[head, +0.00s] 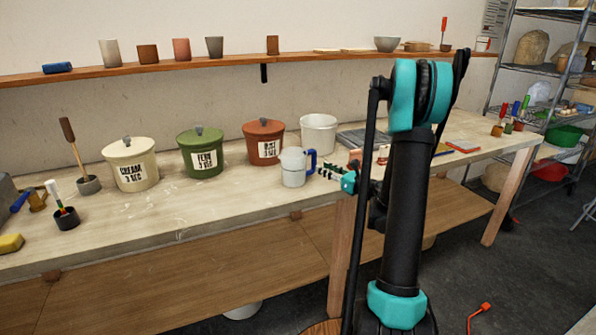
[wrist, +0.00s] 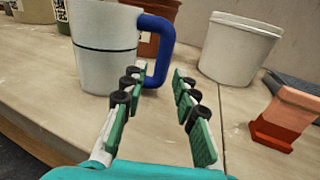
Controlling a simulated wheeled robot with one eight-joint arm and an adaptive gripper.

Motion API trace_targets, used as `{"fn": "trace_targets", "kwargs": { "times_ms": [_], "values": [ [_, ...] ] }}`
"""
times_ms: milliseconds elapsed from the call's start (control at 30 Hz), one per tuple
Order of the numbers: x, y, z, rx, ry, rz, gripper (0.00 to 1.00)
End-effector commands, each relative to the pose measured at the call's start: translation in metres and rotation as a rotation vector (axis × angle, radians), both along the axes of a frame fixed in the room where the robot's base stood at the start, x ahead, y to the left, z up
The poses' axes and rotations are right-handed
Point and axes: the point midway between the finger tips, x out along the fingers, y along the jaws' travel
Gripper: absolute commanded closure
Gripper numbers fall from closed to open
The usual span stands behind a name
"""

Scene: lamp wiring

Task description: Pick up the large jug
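The jug (head: 293,167) is white with a dark band line and a blue handle (head: 311,160). It stands upright on the workbench near the front edge, in front of the rust-red bucket. In the wrist view the jug (wrist: 104,50) fills the upper left, and its blue handle (wrist: 158,45) points to the right. In the head view my gripper (head: 335,172) is just right of the jug.
Cream (head: 130,172), green (head: 202,158) and rust-red (head: 263,150) lidded buckets stand behind and left. A white bucket (head: 318,134) is behind the jug. Reddish blocks (wrist: 283,120) lie right of my gripper. Bare bench top (head: 225,205) lies in front of the buckets.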

Motion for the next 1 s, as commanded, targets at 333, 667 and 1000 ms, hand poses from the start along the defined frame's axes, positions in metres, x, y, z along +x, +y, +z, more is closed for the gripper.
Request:
{"fn": "trace_targets", "kwargs": {
  "times_ms": [333, 667, 1000],
  "values": [
    [0.019, 0.014, -0.001, -0.001, -0.001, -0.001, 0.71],
    [0.054, 0.038, -0.004, -0.001, -0.001, 0.000, 0.71],
    [0.057, 0.039, -0.004, -0.001, -0.001, -0.001, 0.82]
  ]
}}
